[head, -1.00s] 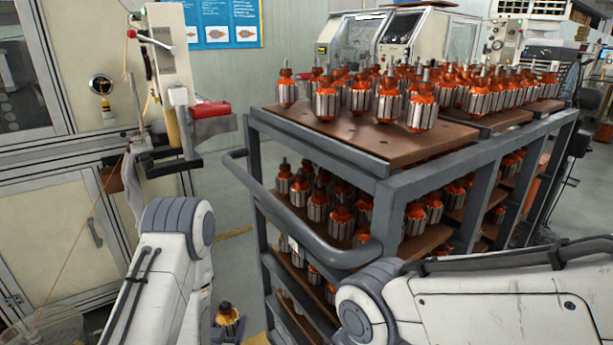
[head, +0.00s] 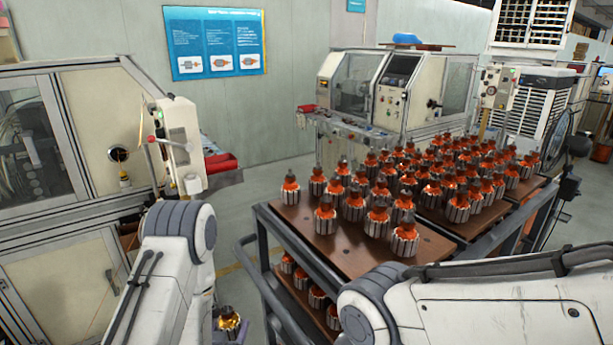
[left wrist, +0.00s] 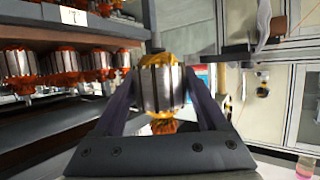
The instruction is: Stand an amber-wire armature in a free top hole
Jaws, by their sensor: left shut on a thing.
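My left gripper (left wrist: 160,88) is shut on an amber-wire armature (left wrist: 160,84), with one dark finger on each side of its ribbed metal core. In the head view the same amber-wire armature (head: 229,322) shows at the bottom edge, beside my left arm and left of the trolley, its shaft pointing up. The trolley's near top board (head: 300,222) is brown and carries several orange-wire armatures (head: 352,208) standing upright. Its front and right parts are bare, with small dark holes such as a hole (head: 424,239). My right gripper is out of view.
The trolley's grey frame (head: 268,270) has lower shelves with more orange-wire armatures (head: 317,297). A winding machine (head: 180,140) stands at the left. My right arm covers the trolley's front right corner. Floor shows between machine and trolley.

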